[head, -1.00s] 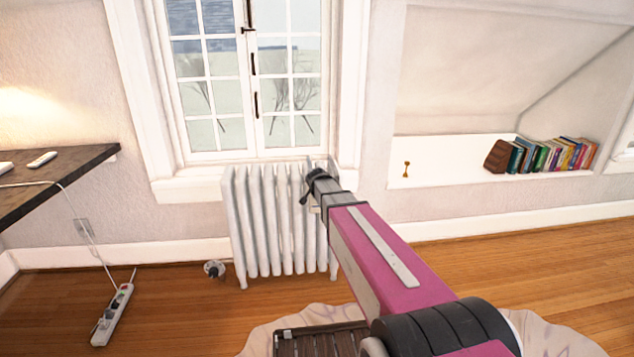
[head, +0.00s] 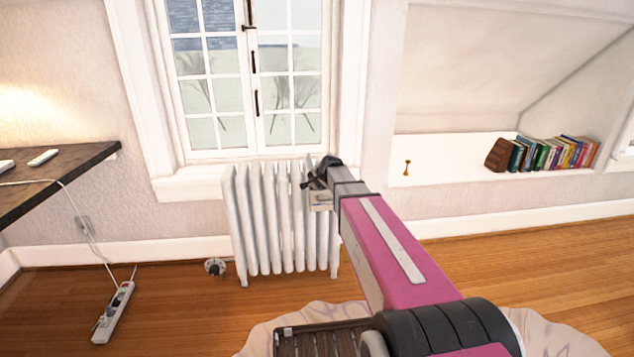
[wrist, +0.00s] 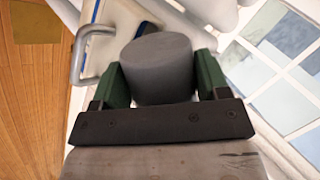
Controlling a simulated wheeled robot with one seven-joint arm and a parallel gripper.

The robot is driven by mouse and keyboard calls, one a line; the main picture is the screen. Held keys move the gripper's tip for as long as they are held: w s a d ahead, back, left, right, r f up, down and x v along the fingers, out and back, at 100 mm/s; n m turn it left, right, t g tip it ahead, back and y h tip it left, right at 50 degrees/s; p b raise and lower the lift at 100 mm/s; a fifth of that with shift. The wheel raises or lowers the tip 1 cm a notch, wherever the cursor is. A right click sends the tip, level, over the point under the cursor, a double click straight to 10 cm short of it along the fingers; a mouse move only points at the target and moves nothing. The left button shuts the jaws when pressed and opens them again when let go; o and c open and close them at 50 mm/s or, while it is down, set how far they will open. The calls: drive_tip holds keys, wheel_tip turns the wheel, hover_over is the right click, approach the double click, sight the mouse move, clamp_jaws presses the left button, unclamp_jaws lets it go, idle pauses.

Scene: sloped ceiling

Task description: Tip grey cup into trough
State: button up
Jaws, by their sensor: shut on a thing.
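The grey cup (wrist: 157,68) sits between the green finger pads of my gripper (wrist: 160,82) in the wrist view, and the fingers are shut on it. A bent grey loop (wrist: 84,38) shows beside the left finger; I cannot tell whether it is the cup's handle. In the head view my gripper (head: 318,180) is at the upper right part of the white radiator, below the window, and the cup cannot be made out there. A pale blue-edged surface (wrist: 110,22) lies behind the cup. I cannot tell whether it is the trough.
The white radiator (head: 262,220) stands under the window (head: 245,80). A dark shelf (head: 60,172) is at left, with a power strip (head: 113,312) on the floor below. Books (head: 550,153) stand in the right niche. A slatted dark piece (head: 318,341) lies near my arm.

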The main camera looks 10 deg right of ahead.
drive_tip(key=shift+w+d+r+m+g+y, duration=0.15)
drive_tip(key=shift+d+r+m+g+y, duration=0.1)
drive_tip(key=shift+r+m+g+y, duration=0.35)
drive_tip(key=shift+w+d+r+m+g+y, duration=0.2)
drive_tip(key=shift+r+m+g+y, duration=0.15)
drive_tip(key=shift+y, duration=0.45)
idle(0.4)
drive_tip(key=shift+w+d+r+m+g+y, duration=0.2)
drive_tip(key=shift+d+r+m+g+y, duration=0.25)
drive_tip(key=shift+y, duration=0.45)
drive_tip(key=shift+w+d+r+m+g+y, duration=0.2)
drive_tip(key=shift+d+r+m+y, duration=0.25)
drive_tip(key=shift+y, duration=0.45)
idle(3.9)
